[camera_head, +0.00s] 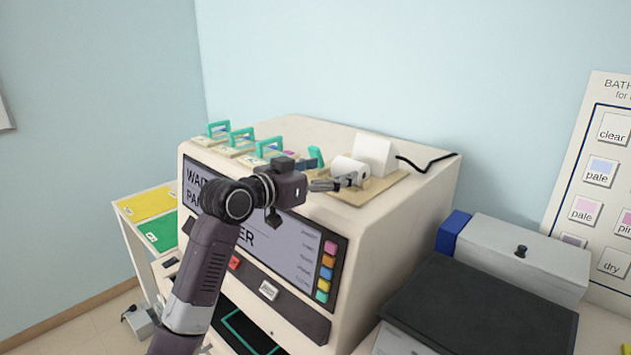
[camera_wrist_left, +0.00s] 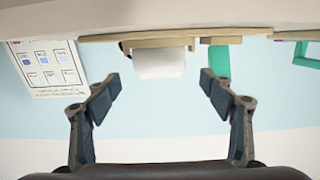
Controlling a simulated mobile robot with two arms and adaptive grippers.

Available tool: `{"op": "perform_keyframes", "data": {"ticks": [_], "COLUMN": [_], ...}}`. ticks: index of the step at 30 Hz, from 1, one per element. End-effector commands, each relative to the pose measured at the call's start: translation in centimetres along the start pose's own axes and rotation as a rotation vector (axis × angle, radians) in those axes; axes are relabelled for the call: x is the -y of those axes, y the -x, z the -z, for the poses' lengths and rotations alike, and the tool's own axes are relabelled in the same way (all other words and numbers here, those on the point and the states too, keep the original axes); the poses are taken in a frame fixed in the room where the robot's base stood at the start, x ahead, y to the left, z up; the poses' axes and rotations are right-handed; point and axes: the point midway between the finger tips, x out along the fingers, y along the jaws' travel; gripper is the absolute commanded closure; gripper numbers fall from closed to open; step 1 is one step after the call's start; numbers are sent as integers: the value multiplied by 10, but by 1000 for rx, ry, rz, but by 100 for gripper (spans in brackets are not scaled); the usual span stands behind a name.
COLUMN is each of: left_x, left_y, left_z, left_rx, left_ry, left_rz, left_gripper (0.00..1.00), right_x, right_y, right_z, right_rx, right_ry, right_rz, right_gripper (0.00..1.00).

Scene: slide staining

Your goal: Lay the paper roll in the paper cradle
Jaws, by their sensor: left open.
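The white paper roll (camera_head: 343,167) is on top of the large cream machine, beside a white box-shaped unit. In the left wrist view, which is upside down, the roll (camera_wrist_left: 158,65) appears to rest against the tan wooden cradle (camera_wrist_left: 160,43). The cradle is mostly hidden in the head view. My left gripper (camera_head: 348,182) reaches in over the machine's front edge and overlaps the roll in the head view. In the wrist view its two fingers (camera_wrist_left: 162,86) are spread with nothing between them, and the roll is beyond the tips, apparently apart. My right gripper is out of view.
The white unit (camera_head: 375,154) and a wooden board (camera_head: 385,191) are on the machine (camera_head: 420,225). A black cable (camera_head: 425,163) trails right. Several teal-handled holders (camera_head: 240,138) line the left, and a teal piece (camera_head: 316,155) is near the roll. A grey box (camera_head: 520,255) stands lower right.

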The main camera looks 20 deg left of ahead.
Motion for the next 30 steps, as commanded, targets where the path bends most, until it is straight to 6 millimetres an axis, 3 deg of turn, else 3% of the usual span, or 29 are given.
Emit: {"op": "perform_keyframes", "data": {"ticks": [3, 9, 30], "left_x": [0, 0, 0], "left_y": [21, 44, 49], "left_z": [-3, -1, 0], "left_rx": [1, 1, 1], "left_ry": [-5, -2, -1], "left_rz": [2, 1, 0], "left_gripper": [25, 25, 25], "right_x": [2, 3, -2], "right_y": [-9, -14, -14], "right_z": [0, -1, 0], "right_rx": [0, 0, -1], "right_ry": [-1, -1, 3], "right_rz": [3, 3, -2], "right_gripper": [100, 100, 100]}}
